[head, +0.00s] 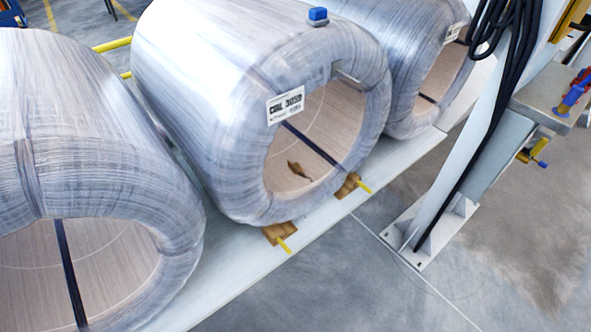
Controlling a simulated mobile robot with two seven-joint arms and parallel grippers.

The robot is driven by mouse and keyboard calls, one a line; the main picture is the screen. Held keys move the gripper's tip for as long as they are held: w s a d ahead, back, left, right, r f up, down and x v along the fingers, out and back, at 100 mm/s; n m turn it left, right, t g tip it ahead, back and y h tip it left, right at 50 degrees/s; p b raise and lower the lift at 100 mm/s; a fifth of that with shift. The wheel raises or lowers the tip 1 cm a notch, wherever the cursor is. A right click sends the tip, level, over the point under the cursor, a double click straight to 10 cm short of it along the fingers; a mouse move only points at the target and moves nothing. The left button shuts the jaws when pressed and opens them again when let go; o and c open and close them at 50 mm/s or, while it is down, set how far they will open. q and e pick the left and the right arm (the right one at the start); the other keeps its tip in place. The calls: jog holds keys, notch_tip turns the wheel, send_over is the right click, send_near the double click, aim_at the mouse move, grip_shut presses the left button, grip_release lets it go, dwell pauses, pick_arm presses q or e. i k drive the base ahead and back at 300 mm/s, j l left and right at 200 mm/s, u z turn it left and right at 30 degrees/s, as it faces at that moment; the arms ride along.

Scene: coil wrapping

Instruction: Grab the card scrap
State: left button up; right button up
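A small brown scrap (298,170), which looks like the card scrap, lies inside the open bore of the middle wrapped coil (235,95). It is crumpled or pointed in shape and rests on the bore's inner wall, left of a dark strap (310,143) that crosses the opening. A white label reading roughly "COIL 3050" (285,105) is on the coil's front rim. Neither of my grippers shows in the head view.
Wrapped coils stand at left (90,130) and back right (425,50) on a pale platform (235,270). Brown wedges with yellow handles (278,233) sit under the middle coil. A post with black cables (450,175) stands right; floor (350,270) in front is clear.

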aim_at(296, 166)
jog(key=i+l+z, duration=0.25)
jog(key=i, duration=0.2)
jog(key=i+l+z, duration=0.3)
jog(key=i, duration=0.2)
jog(key=i+z, duration=0.25)
jog(key=i, duration=0.2)
jog(key=i+j, duration=0.35)
jog(key=j, duration=0.1)
